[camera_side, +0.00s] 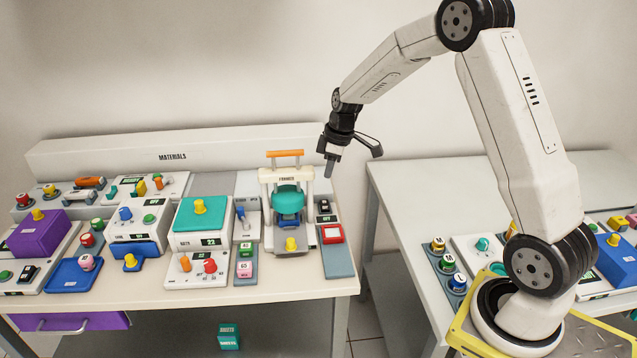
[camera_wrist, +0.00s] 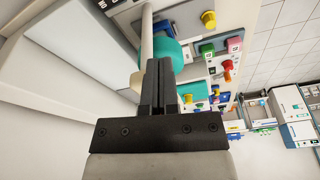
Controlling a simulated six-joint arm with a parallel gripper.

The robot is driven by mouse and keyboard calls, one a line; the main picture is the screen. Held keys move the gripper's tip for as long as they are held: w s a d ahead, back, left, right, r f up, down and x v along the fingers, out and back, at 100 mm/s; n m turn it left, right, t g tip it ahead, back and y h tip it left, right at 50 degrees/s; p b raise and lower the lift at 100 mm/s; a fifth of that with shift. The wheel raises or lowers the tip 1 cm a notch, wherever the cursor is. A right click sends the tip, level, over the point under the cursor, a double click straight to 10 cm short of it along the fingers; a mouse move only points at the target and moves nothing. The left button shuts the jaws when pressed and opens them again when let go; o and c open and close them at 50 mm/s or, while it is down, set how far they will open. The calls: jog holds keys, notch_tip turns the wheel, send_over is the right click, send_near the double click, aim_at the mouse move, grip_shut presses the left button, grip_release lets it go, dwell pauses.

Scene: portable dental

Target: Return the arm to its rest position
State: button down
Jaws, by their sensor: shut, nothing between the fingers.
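My gripper (camera_side: 329,172) hangs from the raised arm, pointing down, beside the right end of the materials bench. It is in the air, apart from the bench and its devices. In the wrist view the two dark fingers of my gripper (camera_wrist: 158,66) are pressed together, with nothing between them. The forming device (camera_side: 288,200), with an orange handle bar and a teal dome, stands just left of and below my gripper. Its teal dome (camera_wrist: 183,52) shows partly behind the fingers in the wrist view.
The materials bench (camera_side: 290,290) carries many coloured devices with knobs. A second white table (camera_side: 420,185) stands to the right, with several jars (camera_side: 448,263) near its left edge. A gap lies between the tables. A teal box (camera_side: 229,336) is low under the bench. The air around my gripper is clear.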

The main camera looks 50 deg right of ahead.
jog(key=s+a+m+h, duration=0.1)
jog(key=s+a+m, duration=0.5)
jog(key=s+a, duration=0.9)
jog(key=s, duration=0.4)
jog(key=shift+a+t, duration=0.15)
jog(key=shift+t, duration=0.15)
jog(key=shift+f, duration=0.1)
